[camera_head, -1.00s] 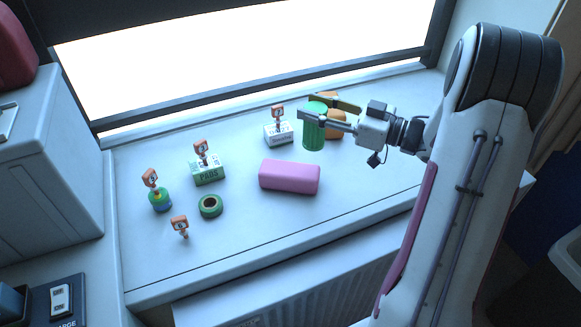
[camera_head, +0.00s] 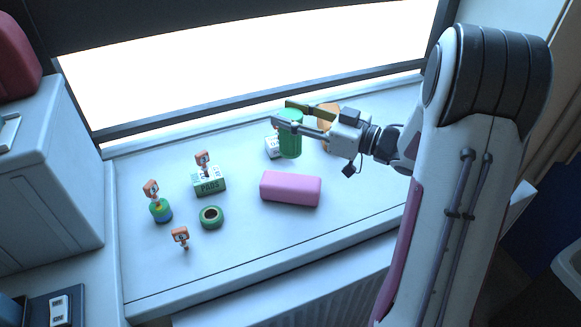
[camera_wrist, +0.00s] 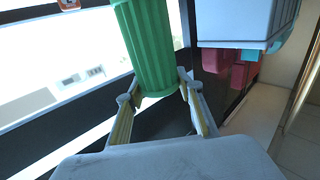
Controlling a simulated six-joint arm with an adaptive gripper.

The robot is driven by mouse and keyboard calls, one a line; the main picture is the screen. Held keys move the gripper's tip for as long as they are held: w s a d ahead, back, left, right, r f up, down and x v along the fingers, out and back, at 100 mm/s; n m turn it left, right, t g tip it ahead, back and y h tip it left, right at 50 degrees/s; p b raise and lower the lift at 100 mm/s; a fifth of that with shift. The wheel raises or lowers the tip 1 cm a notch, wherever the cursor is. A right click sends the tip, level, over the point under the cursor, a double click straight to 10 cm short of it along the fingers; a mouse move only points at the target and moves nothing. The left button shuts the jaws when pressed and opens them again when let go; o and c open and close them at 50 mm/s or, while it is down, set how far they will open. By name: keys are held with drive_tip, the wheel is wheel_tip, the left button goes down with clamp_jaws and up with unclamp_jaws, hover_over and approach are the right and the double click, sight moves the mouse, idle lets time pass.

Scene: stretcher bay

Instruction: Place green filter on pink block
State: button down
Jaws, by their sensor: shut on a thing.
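The green filter (camera_head: 290,140) is a ribbed green cylinder, held upright between the fingers of my gripper (camera_head: 291,114). It also shows in the wrist view (camera_wrist: 150,45), between the two finger tips. In the head view it stands behind and above the pink block in the picture; whether its base touches the counter I cannot tell. The pink block (camera_head: 290,189) is a long rounded block lying on the counter, with a bare top. The filter is apart from it.
A white box (camera_head: 271,148) is partly hidden behind the filter, and an orange object (camera_head: 328,117) is behind my gripper. A green box (camera_head: 209,184), a green ring (camera_head: 211,216), a green-blue piece (camera_head: 161,211) and small orange tags stand left on the counter (camera_head: 250,250). The front is clear.

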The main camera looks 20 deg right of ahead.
sight(301, 151)
drive_tip(key=shift+f, duration=2.95)
drive_tip(key=shift+f, duration=1.85)
drive_tip(key=shift+f, duration=0.15)
drive_tip(key=c, duration=1.4)
unclamp_jaws()
drive_tip(key=shift+o, duration=0.2)
drive_tip(key=v, duration=1.2)
